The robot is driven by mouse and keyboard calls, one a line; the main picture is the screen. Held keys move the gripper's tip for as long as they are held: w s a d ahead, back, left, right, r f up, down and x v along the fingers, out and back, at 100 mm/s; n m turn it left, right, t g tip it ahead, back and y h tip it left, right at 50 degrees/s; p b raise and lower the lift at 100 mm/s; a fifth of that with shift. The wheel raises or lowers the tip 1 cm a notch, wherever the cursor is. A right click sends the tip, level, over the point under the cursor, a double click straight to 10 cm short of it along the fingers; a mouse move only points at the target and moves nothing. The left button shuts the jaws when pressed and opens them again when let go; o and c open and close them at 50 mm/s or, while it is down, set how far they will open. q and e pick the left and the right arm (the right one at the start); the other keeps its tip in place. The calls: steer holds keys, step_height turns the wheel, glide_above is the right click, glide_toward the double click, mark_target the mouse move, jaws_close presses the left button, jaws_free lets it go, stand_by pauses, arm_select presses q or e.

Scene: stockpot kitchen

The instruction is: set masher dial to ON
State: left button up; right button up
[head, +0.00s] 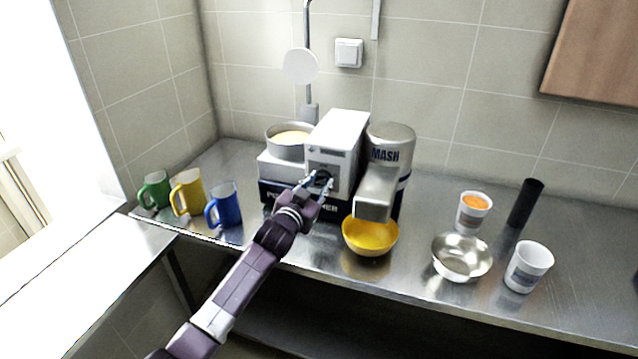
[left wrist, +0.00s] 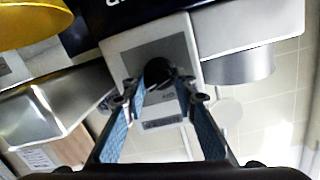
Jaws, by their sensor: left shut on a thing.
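The masher (head: 335,140) is a white and dark machine with a steel cylinder marked MASH (head: 391,140) on its right. Its black dial (left wrist: 158,74) sits on a grey panel of the white housing (left wrist: 120,45). My left gripper (head: 323,183) reaches the front of that housing, and its fingertips are at the dial. In the left wrist view my left gripper (left wrist: 160,88) has its two blue fingers on either side of the dial and shut on it. The dial's setting cannot be read. My right gripper is not in view.
A yellow bowl (head: 370,238) stands below the masher's spout. Green (head: 154,190), yellow (head: 187,192) and blue (head: 223,205) mugs stand left. A steel bowl (head: 461,257), white cups (head: 528,267) and a black cylinder (head: 525,203) stand right. The counter (head: 420,320) has a front edge.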

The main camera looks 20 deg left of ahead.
arm_select(q)
steer(key=o, duration=1.2)
steer(key=shift+c, duration=0.2)
steer(key=s+r, duration=0.1)
steer(key=s, duration=1.1)
steer(key=shift+a, duration=0.45)
